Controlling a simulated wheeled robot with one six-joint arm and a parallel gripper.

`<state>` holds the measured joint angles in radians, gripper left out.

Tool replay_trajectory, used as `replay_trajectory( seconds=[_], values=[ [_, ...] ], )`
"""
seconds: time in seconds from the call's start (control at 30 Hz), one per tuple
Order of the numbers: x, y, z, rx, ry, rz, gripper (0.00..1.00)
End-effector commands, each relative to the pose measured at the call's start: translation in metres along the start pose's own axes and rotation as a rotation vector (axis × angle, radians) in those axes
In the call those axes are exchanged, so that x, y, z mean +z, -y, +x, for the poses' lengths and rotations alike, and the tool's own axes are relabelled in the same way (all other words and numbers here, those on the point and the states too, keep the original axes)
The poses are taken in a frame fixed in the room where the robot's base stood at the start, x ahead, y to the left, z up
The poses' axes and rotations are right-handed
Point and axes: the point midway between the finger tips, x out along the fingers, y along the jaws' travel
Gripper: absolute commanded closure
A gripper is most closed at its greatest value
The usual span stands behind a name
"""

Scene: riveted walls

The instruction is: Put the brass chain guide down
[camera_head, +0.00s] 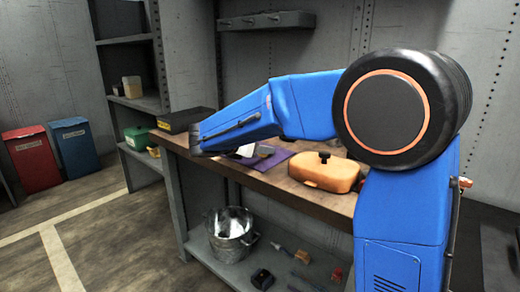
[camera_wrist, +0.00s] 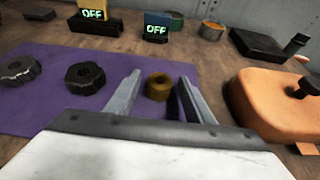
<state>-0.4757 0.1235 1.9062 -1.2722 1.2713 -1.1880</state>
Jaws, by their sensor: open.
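In the wrist view a small brass ring-shaped piece, which looks like the brass chain guide (camera_wrist: 158,86), rests on the purple mat (camera_wrist: 45,70) near its right side. My gripper (camera_wrist: 160,88) is open, with one finger on each side of the piece. I see a gap between the piece and each finger. In the head view the mat (camera_head: 268,160) lies on the workbench, and my blue arm reaches over it. The brass piece cannot be made out there, and my fingers are largely hidden.
Two dark knobbed rings (camera_wrist: 85,77) and (camera_wrist: 20,69) lie left on the mat. An orange lidded box (camera_head: 325,172) stands right of it. Two "OFF" displays (camera_wrist: 93,14) and (camera_wrist: 156,28) stand behind. A metal bucket (camera_head: 232,238) is on the lower shelf.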

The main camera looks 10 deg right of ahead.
Motion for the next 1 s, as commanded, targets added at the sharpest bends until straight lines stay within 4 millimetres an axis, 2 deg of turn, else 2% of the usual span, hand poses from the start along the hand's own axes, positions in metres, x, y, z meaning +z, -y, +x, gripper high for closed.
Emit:
replay_trajectory(
  seconds=[0.17,0.5,0.63,0.8,1.0],
  values=[
    [0.001,-0.001,-0.018,0.003,0.001,0.001,0.52],
    [0.001,-0.001,-0.082,0.003,0.0,0.0,0.52],
    [0.001,-0.001,-0.102,0.003,0.0,0.0,0.52],
    [0.001,0.0,-0.117,0.001,0.001,0.001,0.52],
    [0.001,0.0,-0.121,0.001,0.0,0.0,0.52]
  ],
)
